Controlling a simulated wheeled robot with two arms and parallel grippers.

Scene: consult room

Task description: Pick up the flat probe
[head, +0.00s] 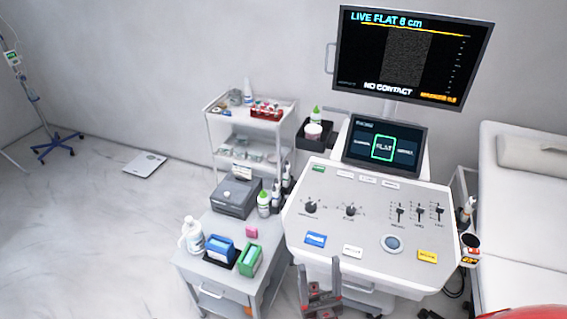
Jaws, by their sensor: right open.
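I cannot pick out the flat probe for certain. Small dark and white items (287,182) stand at the left side of the ultrasound console (330,225), too small to identify. A pale upright item (468,210) is at the console's right side, also unclear. The small screen (385,148) has "FLAT" framed in green, and the large monitor (410,55) reads "LIVE FLAT 6 cm" and "NO CONTACT". My right gripper (319,268) is open and empty, its fingers pointing up at the console's front edge. My left gripper is out of view.
A small cart (212,270) at the left holds a grey box (237,196), bottles, and blue and green boxes. A shelf trolley (212,125) stands behind. An exam bed (530,210) is at the right. A dark cup (470,243) hangs beside the console. The left floor is mostly clear.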

